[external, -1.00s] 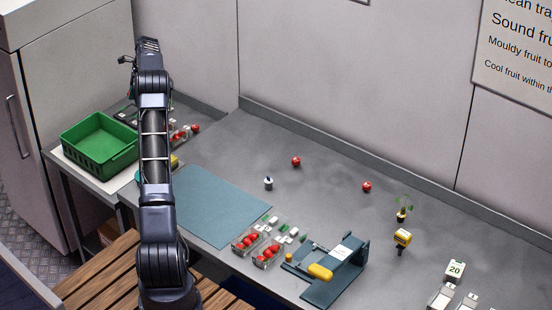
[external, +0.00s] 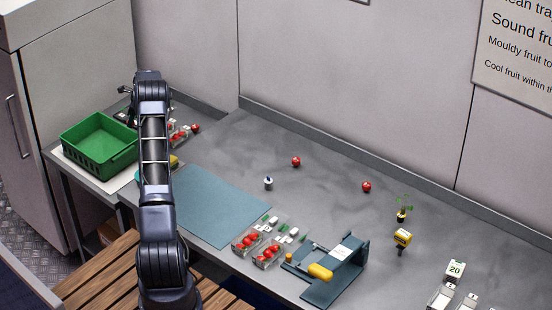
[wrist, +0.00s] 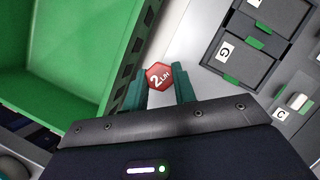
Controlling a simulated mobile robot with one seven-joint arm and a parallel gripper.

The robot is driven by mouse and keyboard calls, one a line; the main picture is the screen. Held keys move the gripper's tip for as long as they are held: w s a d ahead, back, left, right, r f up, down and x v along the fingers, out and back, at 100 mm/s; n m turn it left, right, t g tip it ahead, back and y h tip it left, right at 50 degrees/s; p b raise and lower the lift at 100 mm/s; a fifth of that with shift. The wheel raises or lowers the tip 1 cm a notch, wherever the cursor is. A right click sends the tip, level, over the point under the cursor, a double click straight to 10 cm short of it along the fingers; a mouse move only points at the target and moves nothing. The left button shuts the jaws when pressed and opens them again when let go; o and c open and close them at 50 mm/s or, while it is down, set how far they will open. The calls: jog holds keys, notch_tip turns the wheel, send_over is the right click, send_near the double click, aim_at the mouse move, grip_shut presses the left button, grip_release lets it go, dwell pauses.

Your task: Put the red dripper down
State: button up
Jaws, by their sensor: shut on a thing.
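The red dripper (wrist: 158,76) is a small hexagonal piece marked with a 2 and smaller letters. In the wrist view it sits between the two teal fingers of my gripper (wrist: 160,84), which is shut on it. The pale surface shows around it; I cannot tell whether the dripper touches that surface. In the external view my arm hides the dripper and most of my gripper, at the back left beside the green crate (external: 68,150).
The green crate also fills the left of the wrist view (wrist: 112,70). Dark compartments marked G (wrist: 245,62) lie to the right. Punnets of red berries (external: 267,258), a blue mat (external: 215,205) and loose red berries (external: 296,161) are on the bench.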

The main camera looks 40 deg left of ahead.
jog(key=shift+f, duration=2.95)
jog(key=o, duration=0.9)
jog(key=shift+f, duration=0.1)
jog(key=shift+o, duration=0.2)
jog(key=v, duration=1.2)
